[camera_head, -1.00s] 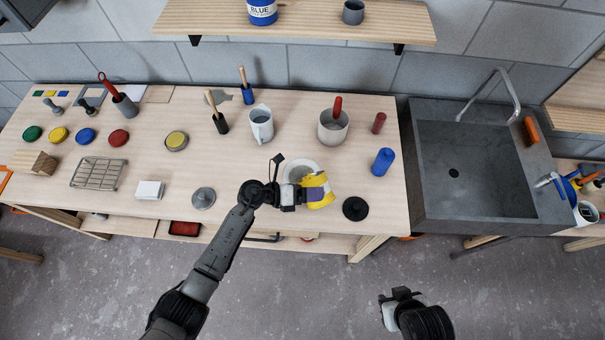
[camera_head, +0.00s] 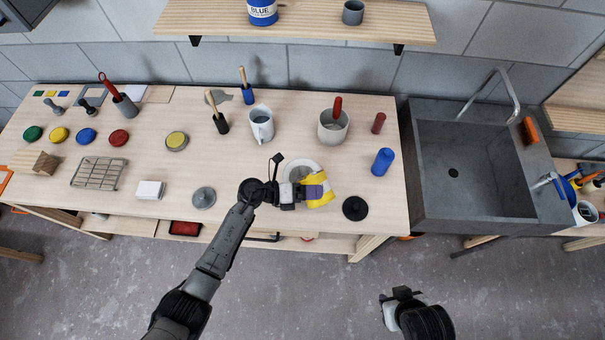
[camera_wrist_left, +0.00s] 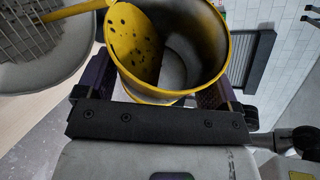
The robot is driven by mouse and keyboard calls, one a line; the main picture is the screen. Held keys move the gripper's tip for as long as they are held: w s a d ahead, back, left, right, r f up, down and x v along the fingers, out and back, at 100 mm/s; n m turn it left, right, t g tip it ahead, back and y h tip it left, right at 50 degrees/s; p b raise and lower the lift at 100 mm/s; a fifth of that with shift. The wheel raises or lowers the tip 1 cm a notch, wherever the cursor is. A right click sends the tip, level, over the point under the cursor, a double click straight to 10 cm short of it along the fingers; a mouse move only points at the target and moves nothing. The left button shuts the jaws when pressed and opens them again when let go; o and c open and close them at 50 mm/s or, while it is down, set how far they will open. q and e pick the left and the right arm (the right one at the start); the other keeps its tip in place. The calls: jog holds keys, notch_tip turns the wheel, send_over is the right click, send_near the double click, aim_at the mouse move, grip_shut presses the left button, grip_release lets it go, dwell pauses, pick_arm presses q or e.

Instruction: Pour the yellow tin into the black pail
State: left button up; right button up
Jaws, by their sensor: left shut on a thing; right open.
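My left gripper (camera_head: 312,192) is shut on the yellow tin (camera_head: 318,202), above the bench near its front edge. In the left wrist view the tin (camera_wrist_left: 222,88) has a yellow rim and a grey inside; its contents are unclear. A yellow perforated paddle (camera_wrist_left: 133,40) stands in its mouth, its handle reaching left. A pale round vessel (camera_head: 291,165) stands just behind the tin, partly hidden by it; the wrist view shows a mesh (camera_wrist_left: 25,28) in it. I cannot make out a clearly black pail. My right gripper (camera_head: 402,296) is open and empty, over the floor.
A black disc (camera_head: 355,208) and blue bottle (camera_head: 382,162) lie right of the tin. Behind are a white jug (camera_head: 261,124) and a grey pot (camera_head: 333,128). A grey lid (camera_head: 203,198) and wire rack (camera_head: 99,174) are left. The sink (camera_head: 470,170) is right.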

aim_at(304, 181)
pick_arm(q)
jog(key=shift+r, duration=0.15)
jog(key=shift+w+n, duration=0.1)
jog(key=shift+n, duration=0.3)
dwell(0.5)
jog(key=shift+w+a+f+n+h, duration=0.1)
jog(key=shift+w+f+n+h, duration=0.05)
jog(key=shift+f+n+h, duration=0.25)
dwell(0.9)
jog(key=shift+w+a+r+g+b, duration=0.1)
jog(key=shift+w+g+b, duration=0.1)
jog(key=shift+g+b, duration=0.2)
jog(key=shift+w+a+r+n+h, duration=0.25)
jog(key=shift+w+n+h, duration=0.05)
jog(key=shift+w+n, duration=0.2)
dwell(0.4)
jog(key=shift+w+a+b, duration=0.1)
jog(key=shift+w+b, duration=0.05)
jog(key=shift+b, duration=0.15)
jog(key=shift+w+a+r+n+h, duration=0.1)
jog(key=shift+w+r+n+h, duration=0.15)
jog(key=shift+n, duration=0.25)
dwell(0.5)
jog(key=shift+r+n, duration=0.15)
jog(key=shift+n, duration=0.15)
dwell(0.4)
jog(key=shift+w+a+f+n+h+b, duration=0.1)
jog(key=shift+w+f+n+h+b, duration=0.1)
jog(key=shift+n+h+b, duration=0.15)
